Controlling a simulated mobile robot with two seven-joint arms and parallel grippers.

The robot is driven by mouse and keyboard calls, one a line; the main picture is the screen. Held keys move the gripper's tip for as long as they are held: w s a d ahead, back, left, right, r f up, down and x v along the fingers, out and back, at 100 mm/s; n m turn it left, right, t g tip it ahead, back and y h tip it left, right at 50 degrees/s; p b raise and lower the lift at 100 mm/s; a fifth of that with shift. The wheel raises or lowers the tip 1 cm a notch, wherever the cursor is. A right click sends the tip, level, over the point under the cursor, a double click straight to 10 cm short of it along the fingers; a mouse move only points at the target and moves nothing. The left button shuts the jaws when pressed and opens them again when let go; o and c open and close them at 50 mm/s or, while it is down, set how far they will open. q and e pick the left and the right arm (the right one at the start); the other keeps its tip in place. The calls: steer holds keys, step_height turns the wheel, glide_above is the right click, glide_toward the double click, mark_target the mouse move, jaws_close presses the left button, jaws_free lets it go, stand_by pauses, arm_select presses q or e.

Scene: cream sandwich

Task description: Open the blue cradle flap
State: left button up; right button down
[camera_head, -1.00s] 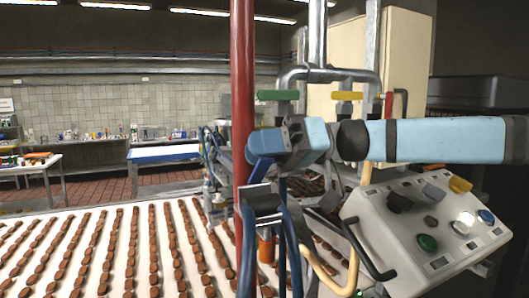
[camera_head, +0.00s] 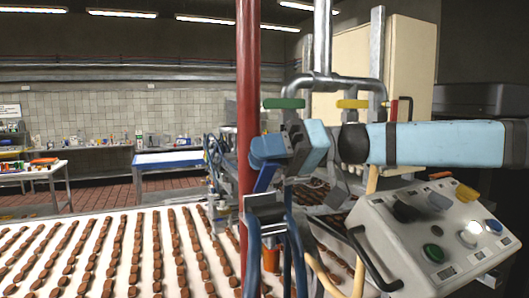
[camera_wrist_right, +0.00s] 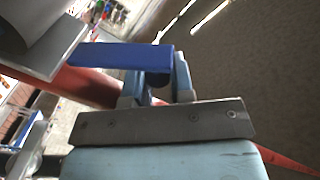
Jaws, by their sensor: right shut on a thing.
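The blue cradle flap (camera_head: 265,178) is a dark blue plate just right of the red post. It stands tilted above a grey metal cradle block (camera_head: 265,207) with blue curved tubes below. My right gripper (camera_head: 267,150) comes in from the right, with its fingers at the flap's upper end. In the right wrist view the flap (camera_wrist_right: 115,57) is a blue bar, and my right gripper's fingers (camera_wrist_right: 157,84) are shut on its end. The fingers hide part of the flap. My left gripper is not in view.
The red post (camera_head: 248,90) stands close left of the flap. A control panel (camera_head: 430,235) with knobs and a black handle (camera_head: 372,262) is at the lower right. Yellow and green valve handles (camera_head: 284,103) sit above my gripper. A conveyor (camera_head: 140,215) with rows of brown pieces fills the lower left.

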steer(key=shift+f, duration=0.2)
steer(key=c, duration=1)
jaws_free()
steer(key=shift+w, duration=0.25)
steer(key=shift+d, duration=0.5)
steer(key=shift+w+d+r+b, duration=0.15)
steer(key=shift+w+d+b, duration=0.3)
steer(key=shift+d, duration=1.65)
steer(key=shift+w+d+r+b, duration=0.1)
steer(key=shift+w+d+b, duration=0.35)
steer(key=shift+d, duration=1.6)
steer(key=shift+w+d+r+b, duration=0.2)
steer(key=shift+d+b, duration=0.4)
steer(key=shift+d, duration=1.5)
